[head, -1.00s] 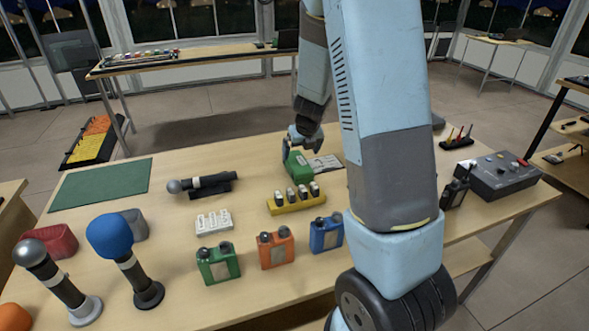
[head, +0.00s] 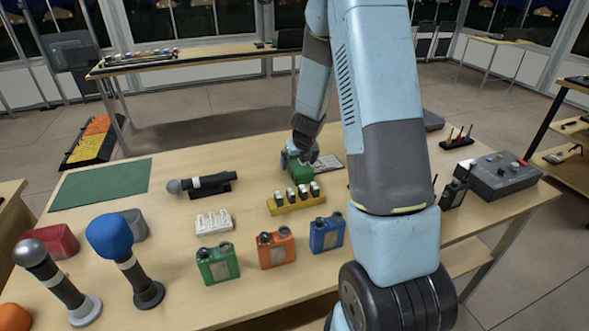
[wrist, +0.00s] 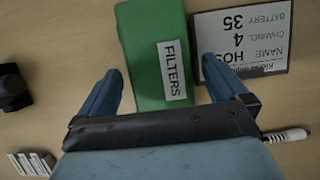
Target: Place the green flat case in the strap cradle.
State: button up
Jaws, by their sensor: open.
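The green flat case (head: 300,173), labelled FILTERS, lies on the table toward the far side. In the wrist view the case (wrist: 150,45) lies between my two blue fingers, with a gap on each side. My gripper (wrist: 160,66) is open and directly over it, holding nothing; in the head view my gripper (head: 298,153) partly hides the case. I cannot make out a strap cradle for certain in either view.
A printed card (wrist: 240,38) lies close to the right finger. A yellow holder of batteries (head: 297,203) stands just in front of the case. A microphone (head: 200,184) rests to the left. A green mat (head: 100,184) is bare at the far left.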

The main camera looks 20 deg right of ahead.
jog(key=shift+w+f, duration=0.1)
jog(key=shift+f, duration=0.2)
jog(key=shift+c, duration=0.3)
jog(key=c, duration=1.3)
jog(key=shift+r, duration=0.1)
jog(key=shift+c, duration=0.2)
